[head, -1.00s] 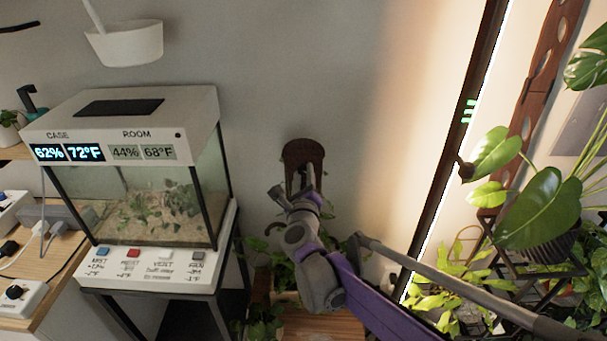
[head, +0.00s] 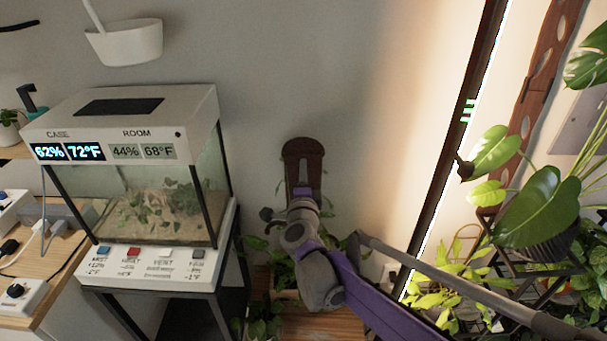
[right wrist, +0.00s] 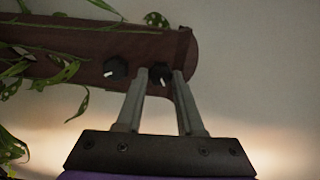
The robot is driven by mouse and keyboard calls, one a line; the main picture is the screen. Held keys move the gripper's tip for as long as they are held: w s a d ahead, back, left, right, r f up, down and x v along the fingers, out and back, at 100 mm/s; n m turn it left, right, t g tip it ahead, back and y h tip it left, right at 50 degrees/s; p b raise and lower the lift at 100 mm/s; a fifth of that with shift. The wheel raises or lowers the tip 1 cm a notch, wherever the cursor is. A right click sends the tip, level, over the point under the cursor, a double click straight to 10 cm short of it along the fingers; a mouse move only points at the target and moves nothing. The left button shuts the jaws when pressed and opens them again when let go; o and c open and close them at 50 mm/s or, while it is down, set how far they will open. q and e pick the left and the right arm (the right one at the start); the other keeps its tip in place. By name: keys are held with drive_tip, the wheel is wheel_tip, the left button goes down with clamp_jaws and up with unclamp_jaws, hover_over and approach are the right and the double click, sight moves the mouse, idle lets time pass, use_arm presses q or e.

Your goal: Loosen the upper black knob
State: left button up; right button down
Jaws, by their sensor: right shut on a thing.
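A dark brown wooden board (head: 303,150) with a rounded top stands against the wall in the head view. In the right wrist view the board (right wrist: 75,45) lies sideways, its rounded end at the right. The upper black knob (right wrist: 160,74), the one nearer that end, sits between the fingertips of my right gripper (right wrist: 159,78), which is shut on it. A white mark shows on the knob. A second black knob (right wrist: 116,69) is just left of the fingers, untouched. In the head view my right wrist hides both knobs. My left gripper is not in view.
Leafy vines (right wrist: 65,74) hang over the board's lower part. A glass case (head: 150,190) on a stand is to the left. A dark slanted post (head: 455,150) and potted plants (head: 535,205) are to the right. The wall beside the board's top is clear.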

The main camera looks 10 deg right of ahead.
drive_tip(key=n+b, duration=0.1)
drive_tip(key=n, duration=1)
drive_tip(key=shift+n, duration=0.4)
idle(0.3)
drive_tip(key=c, duration=0.5)
unclamp_jaws()
drive_tip(key=shift+s+a, duration=0.1)
drive_tip(key=s, duration=0.3)
drive_tip(key=s+a, duration=0.1)
drive_tip(key=s, duration=0.3)
drive_tip(key=s+a, duration=0.1)
drive_tip(key=s, duration=0.2)
drive_tip(key=shift+s, duration=0.25)
